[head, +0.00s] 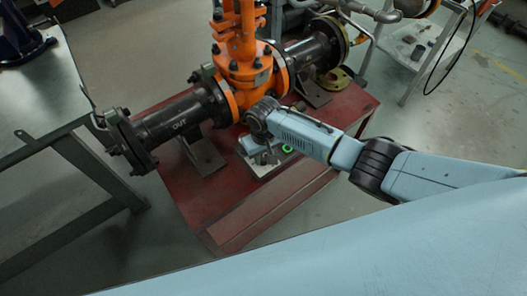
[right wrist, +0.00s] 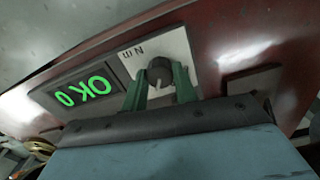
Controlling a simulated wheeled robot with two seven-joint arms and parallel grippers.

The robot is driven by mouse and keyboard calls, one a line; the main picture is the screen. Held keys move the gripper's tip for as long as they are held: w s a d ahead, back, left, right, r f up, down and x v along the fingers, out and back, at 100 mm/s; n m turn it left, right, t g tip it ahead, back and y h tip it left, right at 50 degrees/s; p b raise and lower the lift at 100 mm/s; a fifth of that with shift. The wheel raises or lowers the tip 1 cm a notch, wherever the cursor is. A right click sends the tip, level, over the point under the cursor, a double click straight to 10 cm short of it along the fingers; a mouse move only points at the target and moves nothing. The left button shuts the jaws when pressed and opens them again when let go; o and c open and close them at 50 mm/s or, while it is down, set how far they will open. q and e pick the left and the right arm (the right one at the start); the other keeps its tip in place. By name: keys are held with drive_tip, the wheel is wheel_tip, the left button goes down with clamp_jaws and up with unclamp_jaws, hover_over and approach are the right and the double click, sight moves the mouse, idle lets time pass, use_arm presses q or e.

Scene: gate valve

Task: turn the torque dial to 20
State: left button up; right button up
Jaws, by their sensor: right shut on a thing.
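The torque dial (right wrist: 159,68) is a dark round knob on a pale plate marked "N m" in the right wrist view. My right gripper (right wrist: 160,80) is shut on the dial, with one green finger on each side of it. A light line shows on the knob's near side. Beside the plate, a dark display (right wrist: 82,92) shows green "OK" and "0", turned in the picture. In the head view my right gripper (head: 263,152) reaches down to the control box (head: 262,168) and hides the dial. My left gripper is not in view.
The box sits on a red stand (head: 215,205) below an orange gate valve (head: 240,65). A black pipe marked "OUT" (head: 178,122) runs to the left. A grey table frame (head: 85,165) stands at the left and a cart (head: 410,45) at the upper right.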

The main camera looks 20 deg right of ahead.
sight(263, 158)
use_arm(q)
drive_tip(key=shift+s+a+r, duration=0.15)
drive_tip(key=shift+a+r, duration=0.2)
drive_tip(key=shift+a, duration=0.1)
use_arm(e)
drive_tip(key=shift+s+n, duration=0.1)
drive_tip(key=shift+n, duration=0.6)
drive_tip(key=shift+f, duration=0.1)
drive_tip(key=o, duration=1)
use_arm(q)
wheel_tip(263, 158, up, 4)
drive_tip(key=p, duration=0.4)
use_arm(e)
wheel_tip(263, 158, up, 14)
drive_tip(key=shift+f, duration=0.25)
